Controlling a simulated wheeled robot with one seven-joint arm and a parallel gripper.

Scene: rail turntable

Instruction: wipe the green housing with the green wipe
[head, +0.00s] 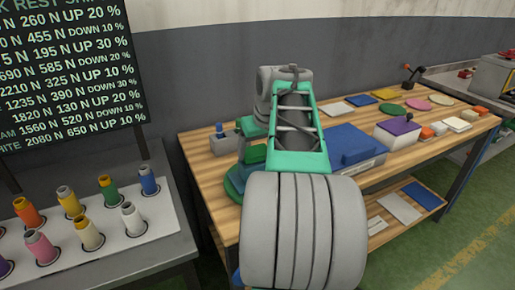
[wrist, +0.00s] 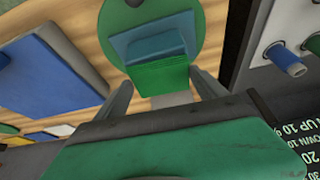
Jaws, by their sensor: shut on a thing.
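A round green body, which looks like the green housing (wrist: 185,28), is at the top of the wrist view. It also shows at the near left of the wooden table in the head view (head: 231,188), partly hidden by my arm. A blue-green stepped piece (wrist: 152,28) lies over it. My gripper (wrist: 160,84) has its two fingers on either side of a bright green block, apparently the green wipe (wrist: 160,76), and is shut on it. The wipe overlaps the housing's near side in the wrist view; I cannot tell whether they touch.
A blue block (head: 345,144) and a white box with a purple top (head: 397,130) stand on the table right of my arm. Several flat coloured pieces lie farther back. A rack of coloured spools (head: 90,232) stands left, across a gap.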

